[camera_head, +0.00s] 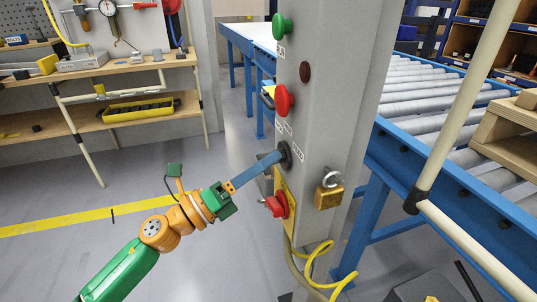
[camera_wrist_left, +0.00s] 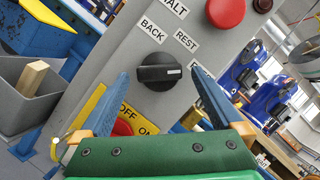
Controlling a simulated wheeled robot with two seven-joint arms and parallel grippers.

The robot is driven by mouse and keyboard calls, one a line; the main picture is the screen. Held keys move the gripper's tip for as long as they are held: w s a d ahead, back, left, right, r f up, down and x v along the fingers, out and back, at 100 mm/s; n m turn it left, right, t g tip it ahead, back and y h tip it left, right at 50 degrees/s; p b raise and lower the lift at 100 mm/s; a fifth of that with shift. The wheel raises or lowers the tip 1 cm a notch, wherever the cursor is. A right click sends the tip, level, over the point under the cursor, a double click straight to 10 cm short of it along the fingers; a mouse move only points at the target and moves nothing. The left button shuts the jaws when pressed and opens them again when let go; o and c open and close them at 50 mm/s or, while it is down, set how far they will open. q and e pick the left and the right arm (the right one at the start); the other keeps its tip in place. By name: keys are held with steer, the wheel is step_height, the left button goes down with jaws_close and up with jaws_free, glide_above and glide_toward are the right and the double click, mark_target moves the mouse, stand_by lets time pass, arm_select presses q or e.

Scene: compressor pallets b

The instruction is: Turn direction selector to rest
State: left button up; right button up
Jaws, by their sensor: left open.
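The direction selector (camera_wrist_left: 158,72) is a black rotary knob on the grey control post, with a white mark on its right end. The mark points toward a label partly hidden by my finger, below the REST label (camera_wrist_left: 186,40). The BACK label (camera_wrist_left: 152,30) is at upper left. In the head view the selector (camera_head: 285,153) is partly behind my fingers. My left gripper (camera_head: 274,160) is open, its blue fingers reaching to the post. In the wrist view the left gripper (camera_wrist_left: 159,74) has one finger either side of the knob; contact cannot be told. My right gripper is not in view.
Below are a red ON/OFF switch (camera_head: 277,205) on yellow and a brass padlock (camera_head: 329,197). A blue roller conveyor (camera_head: 425,105) stands behind right; a workbench (camera_head: 130,68) stands left.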

arm_select(q)
steer(key=shift+w+d, duration=0.3)
steer(key=shift+d, duration=0.25)
steer(key=shift+a, duration=0.1)
steer(key=shift+c, duration=0.4)
steer(key=shift+r, duration=0.1)
steer(key=c, duration=1.2)
steer(key=shift+s+r+n+y+p, duration=0.1)
steer(key=shift+n+y+p, duration=0.55)
steer(key=shift+n+p, duration=1.6)
steer(key=shift+s+r+n+y+p, duration=0.15)
steer(key=shift+n+y+p, duration=0.65)
steer(key=shift+p, duration=2.5)
steer(key=shift+w+r+n+y+p, duration=0.1)
steer(key=shift+n+y+p, duration=0.35)
steer(key=shift+n+p, duration=1.9)
steer(key=shift+m+p, duration=0.45)
steer(key=shift+m, duration=0.05)
steer(key=o, duration=1.3)
